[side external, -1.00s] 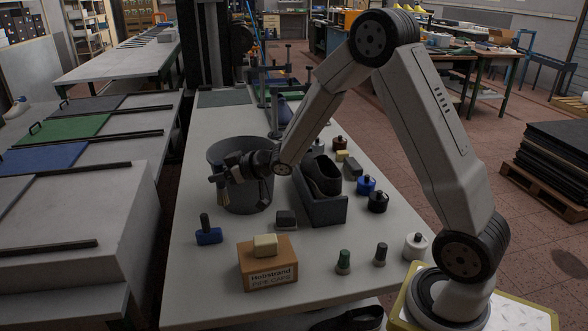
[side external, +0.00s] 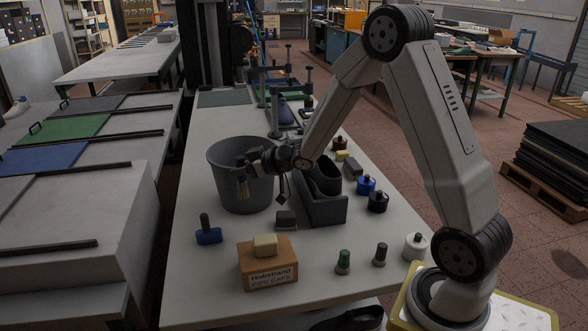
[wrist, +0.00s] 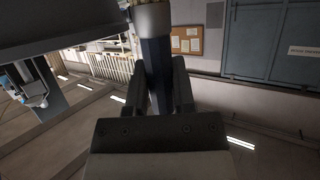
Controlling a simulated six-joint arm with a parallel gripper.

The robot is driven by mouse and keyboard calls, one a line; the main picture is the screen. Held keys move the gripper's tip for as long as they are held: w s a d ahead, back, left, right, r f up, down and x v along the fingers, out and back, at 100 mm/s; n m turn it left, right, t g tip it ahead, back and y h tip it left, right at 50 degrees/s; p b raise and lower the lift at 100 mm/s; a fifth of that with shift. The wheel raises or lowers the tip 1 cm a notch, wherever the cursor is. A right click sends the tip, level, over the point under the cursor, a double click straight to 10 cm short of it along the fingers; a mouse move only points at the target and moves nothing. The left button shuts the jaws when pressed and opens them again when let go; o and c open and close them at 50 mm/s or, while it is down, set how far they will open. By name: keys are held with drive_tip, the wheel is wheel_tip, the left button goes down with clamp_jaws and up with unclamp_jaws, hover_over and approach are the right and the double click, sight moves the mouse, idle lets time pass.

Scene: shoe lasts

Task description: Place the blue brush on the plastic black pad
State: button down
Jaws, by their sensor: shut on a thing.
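My gripper (side external: 246,165) is shut on a brush (side external: 243,187), whose tan bristles hang downward in the side view, overlapping the grey bin's near wall. In the wrist view, my gripper's two dark fingers (wrist: 159,90) clasp the brush's dark bluish handle (wrist: 155,65), with part of its tan end at the top edge. A small dark block (side external: 286,219) lies on the table below and right of my gripper. I cannot tell whether it is the black plastic pad.
The grey bin (side external: 230,195) stands behind the brush. A dark tray (side external: 325,212) with a shoe-like form is to the right. A blue-based tool (side external: 209,236), a cardboard box (side external: 268,268) and several bottles stand nearby. The table's front left is clear.

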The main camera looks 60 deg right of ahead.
drive_tip(key=s+d+m, duration=0.1)
drive_tip(key=s+d, duration=0.7)
drive_tip(key=d, duration=0.1)
drive_tip(key=shift+h, duration=0.4)
drive_tip(key=shift+w+a+f, duration=0.1)
drive_tip(key=shift+w+f, duration=0.05)
drive_tip(key=shift+f, duration=1)
drive_tip(key=shift+w+a+f, duration=0.1)
drive_tip(key=shift+f, duration=1.05)
drive_tip(key=shift+f, duration=0.1)
drive_tip(key=shift+f, duration=1.65)
drive_tip(key=shift+f, duration=0.15)
drive_tip(key=shift+c, duration=2.3)
unclamp_jaws()
